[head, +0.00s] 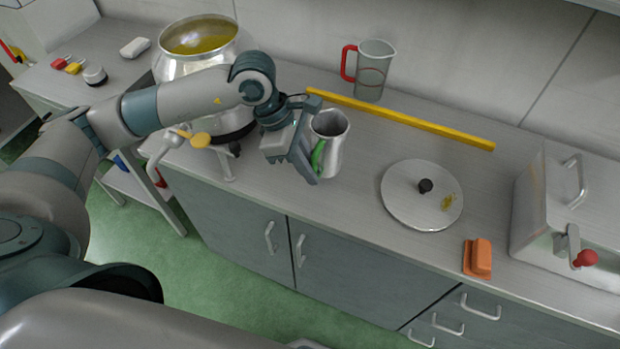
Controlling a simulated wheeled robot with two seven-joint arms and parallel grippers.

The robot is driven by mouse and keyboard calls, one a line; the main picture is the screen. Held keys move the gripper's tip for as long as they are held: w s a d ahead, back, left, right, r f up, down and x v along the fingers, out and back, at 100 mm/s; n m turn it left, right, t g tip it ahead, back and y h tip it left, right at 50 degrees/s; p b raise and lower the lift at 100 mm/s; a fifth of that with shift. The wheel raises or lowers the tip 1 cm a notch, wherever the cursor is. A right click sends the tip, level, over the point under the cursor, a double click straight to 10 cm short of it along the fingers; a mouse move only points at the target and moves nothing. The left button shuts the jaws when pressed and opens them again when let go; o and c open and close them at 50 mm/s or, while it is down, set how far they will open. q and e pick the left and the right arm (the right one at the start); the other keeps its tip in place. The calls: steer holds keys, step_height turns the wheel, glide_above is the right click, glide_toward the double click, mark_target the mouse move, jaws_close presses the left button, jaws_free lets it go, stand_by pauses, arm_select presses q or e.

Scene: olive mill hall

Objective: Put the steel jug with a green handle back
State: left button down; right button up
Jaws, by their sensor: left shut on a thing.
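The steel jug with a green handle (331,147) is upright at the middle of the steel counter (400,262), near its front edge. Its green handle is on its left side, towards my gripper. My left gripper (312,165) is shut on the jug at the handle, and its fingers hide part of the handle and the jug's left side. I cannot tell whether the jug's base touches the counter. My right gripper is not in view.
A clear measuring jug with a red handle (372,72) stands behind a yellow bar (400,119). A round lid (405,195), an orange block (478,258) and a steel box with a red knob (560,220) are to the right. A large oil vessel (172,68) stands left.

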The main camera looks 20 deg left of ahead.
arm_select(q)
steer(key=shift+f+b, duration=0.55)
steer(key=shift+f, duration=1.45)
steer(key=shift+f, duration=0.1)
steer(key=c, duration=1.8)
jaws_free()
steer(key=shift+o, duration=0.2)
